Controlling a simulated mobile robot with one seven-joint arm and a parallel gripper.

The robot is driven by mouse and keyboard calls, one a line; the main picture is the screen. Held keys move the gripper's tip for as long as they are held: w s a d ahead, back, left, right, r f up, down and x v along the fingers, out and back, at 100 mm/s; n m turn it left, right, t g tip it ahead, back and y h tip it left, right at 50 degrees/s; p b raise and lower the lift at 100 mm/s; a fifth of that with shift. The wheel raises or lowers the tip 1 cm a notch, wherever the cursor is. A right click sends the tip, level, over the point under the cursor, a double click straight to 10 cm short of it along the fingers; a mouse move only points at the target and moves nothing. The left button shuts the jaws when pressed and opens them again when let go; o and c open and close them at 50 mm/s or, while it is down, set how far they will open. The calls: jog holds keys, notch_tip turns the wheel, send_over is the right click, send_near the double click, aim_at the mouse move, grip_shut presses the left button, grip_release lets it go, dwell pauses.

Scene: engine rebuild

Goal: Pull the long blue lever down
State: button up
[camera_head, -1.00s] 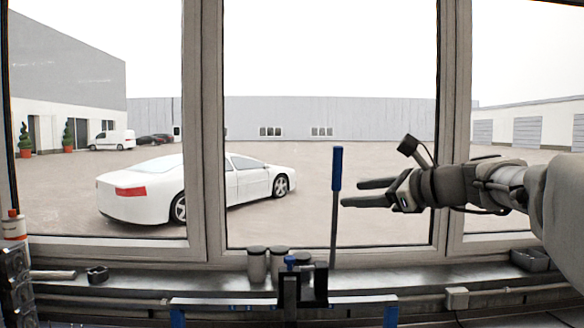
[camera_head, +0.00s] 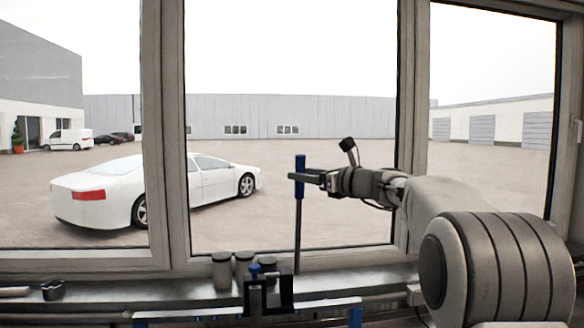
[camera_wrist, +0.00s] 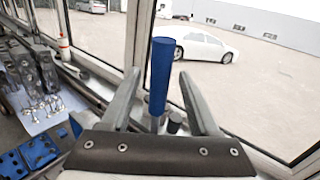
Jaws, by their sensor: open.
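The long lever stands upright, with a blue grip (camera_head: 300,162) on top of a thin dark rod (camera_head: 297,235), above a black and blue fixture (camera_head: 265,290) by the window sill. I cannot tell whether either finger touches the grip.
Several grey canisters (camera_head: 222,270) stand on the window sill beside the lever. Window frames (camera_head: 412,130) rise behind it. In the wrist view, metal engine parts (camera_wrist: 35,70) and blue parts (camera_wrist: 40,150) lie at the left. A white car (camera_head: 100,195) is outside.

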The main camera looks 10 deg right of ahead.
jog(key=p+x, duration=0.1)
jog(key=x, duration=0.4)
jog(key=shift+a, duration=0.1)
grip_shut()
dwell(1.3)
